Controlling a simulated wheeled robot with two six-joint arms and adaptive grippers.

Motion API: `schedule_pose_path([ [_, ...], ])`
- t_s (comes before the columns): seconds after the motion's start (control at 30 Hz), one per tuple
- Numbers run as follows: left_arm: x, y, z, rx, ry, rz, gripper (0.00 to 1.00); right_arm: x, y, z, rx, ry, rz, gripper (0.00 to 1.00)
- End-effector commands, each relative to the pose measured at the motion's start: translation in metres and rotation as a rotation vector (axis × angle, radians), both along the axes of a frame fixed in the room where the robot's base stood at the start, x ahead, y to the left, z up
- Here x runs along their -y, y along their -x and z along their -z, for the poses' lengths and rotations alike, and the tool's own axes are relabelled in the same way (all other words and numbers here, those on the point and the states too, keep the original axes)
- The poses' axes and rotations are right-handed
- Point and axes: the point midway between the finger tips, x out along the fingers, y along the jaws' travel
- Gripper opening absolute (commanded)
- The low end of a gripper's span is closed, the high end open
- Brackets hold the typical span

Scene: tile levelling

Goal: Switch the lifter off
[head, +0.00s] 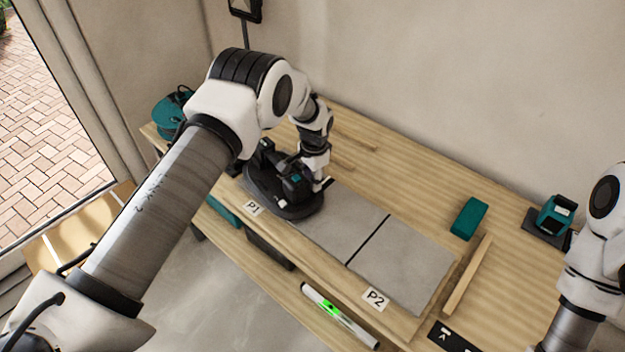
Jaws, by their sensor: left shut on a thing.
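The lifter (284,205) is a dark device with a broad rounded base and a handle on top. It sits at the left end of the grey tiles (405,262), by the P1 label (253,208). My left gripper (301,178) reaches down from above and is shut on the lifter's upper part. The arm and gripper hide part of the handle, and I cannot make out the switch or whether the lifter is on. My right arm shows at the right edge, but its gripper is out of view.
A teal block (468,218), a wooden strip (468,273) and a teal device (556,214) are to the right. Another teal item (172,112) stands at the back left.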

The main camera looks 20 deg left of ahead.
Motion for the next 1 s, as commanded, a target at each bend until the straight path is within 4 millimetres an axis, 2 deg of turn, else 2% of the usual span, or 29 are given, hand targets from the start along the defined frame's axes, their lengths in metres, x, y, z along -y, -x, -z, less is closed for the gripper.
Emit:
schedule_pose_path([
  [0.33,0.0,0.001,0.003,-0.024,0.038,0.004,0.02,0.0,0.0,0.003,0.0,0.0,0.0,0.0],
  [0.37,0.0,0.001,0.003,-0.024,0.038,0.004,0.47,0.0,0.0,0.003,0.0,0.0,0.0,0.0],
  [0.4,0.0,0.001,0.003,-0.025,0.038,0.004,0.61,0.0,0.0,0.003,0.0,0.0,0.0,0.0],
  [0.77,0.0,0.0,-0.002,-0.021,0.037,0.003,0.62,0.0,0.0,0.002,0.0,0.0,0.0,0.0],
  [0.87,0.0,-0.001,-0.015,-0.02,0.037,0.003,0.62,0.0,0.0,0.002,0.0,0.0,0.0,0.0],
  [1.0,0.0,-0.001,-0.048,-0.019,0.038,0.003,0.62,0.0,0.0,0.002,0.0,0.0,0.0,0.0],
])
